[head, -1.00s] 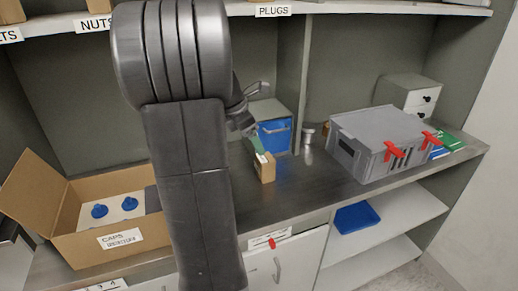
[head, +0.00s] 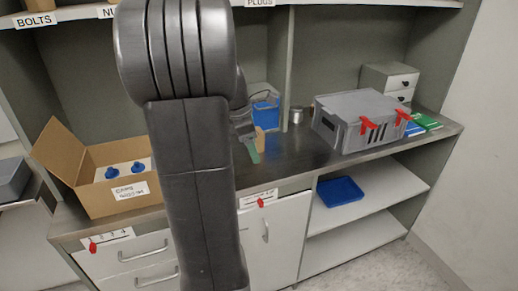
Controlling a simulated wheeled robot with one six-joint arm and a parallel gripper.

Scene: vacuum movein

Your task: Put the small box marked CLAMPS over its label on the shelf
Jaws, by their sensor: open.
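A green finger-like part shows at the box's lower left, and the jaws are open. I cannot tell whether they touch the box. The shelf (head: 305,3) runs along the top edge of the picture, with labels BOLTS (head: 34,21) and PLUGS (head: 259,2) and a partly covered one between. No CLAMPS label is visible.
Close behind the small box stands a blue-fronted bin (head: 265,115), with a metal can (head: 295,115) beside it. A large grey case (head: 345,118) with red latches sits to the right. An open CAPS carton (head: 120,195) is at the left. Clear counter lies front right of the box.

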